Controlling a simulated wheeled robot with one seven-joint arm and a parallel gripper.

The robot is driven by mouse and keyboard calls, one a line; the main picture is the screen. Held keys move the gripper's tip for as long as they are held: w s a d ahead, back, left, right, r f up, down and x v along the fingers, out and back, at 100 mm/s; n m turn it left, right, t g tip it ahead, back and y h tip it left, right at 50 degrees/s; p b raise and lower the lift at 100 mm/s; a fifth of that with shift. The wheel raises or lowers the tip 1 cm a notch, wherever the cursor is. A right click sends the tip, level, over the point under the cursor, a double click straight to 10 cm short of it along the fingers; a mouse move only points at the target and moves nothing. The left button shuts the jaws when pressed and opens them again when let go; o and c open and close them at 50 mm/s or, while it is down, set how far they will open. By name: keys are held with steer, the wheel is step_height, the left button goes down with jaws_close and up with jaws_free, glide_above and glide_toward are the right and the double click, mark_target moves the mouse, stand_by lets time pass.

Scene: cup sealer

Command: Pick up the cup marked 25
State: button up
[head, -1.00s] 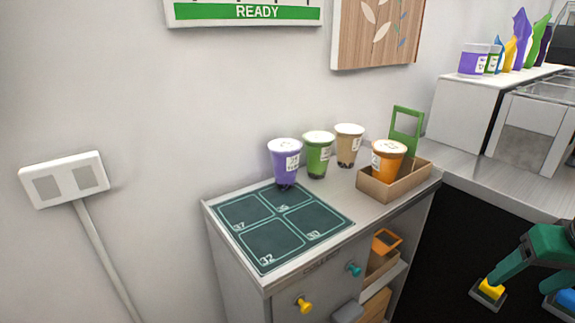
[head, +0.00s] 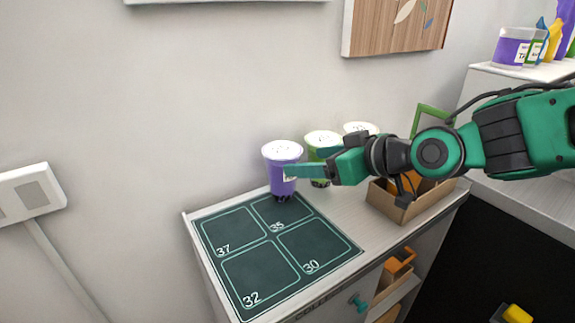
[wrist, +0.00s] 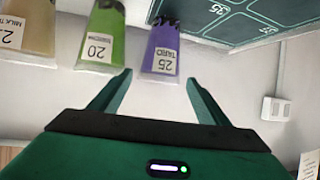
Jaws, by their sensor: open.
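The purple cup (head: 283,151) with a white lid stands upright at the back edge of the dark numbered mat (head: 240,262), near the square marked 35. In the wrist view, which is upside down, its label reads 25 TARO on the purple cup (wrist: 161,64). My gripper (head: 306,163) is open at the cup's right front in the head view, one finger overlapping the cup. In the wrist view the cup lies ahead, between the lines of the two open fingers (wrist: 158,78). Nothing is held. I cannot tell whether a finger touches the cup.
A green cup (head: 322,138) marked 20 stands close right of the purple one, partly behind my gripper. A tan cup (head: 360,128) stands beyond it. A cardboard tray (head: 392,204) is at the right, partly hidden by my arm. The wall is close behind; the mat is bare in front.

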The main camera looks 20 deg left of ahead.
mark_target(283, 162)
steer(key=x, duration=1)
steer(key=shift+w+a, duration=0.1)
steer(key=c, duration=1.1)
steer(key=shift+r, duration=0.1)
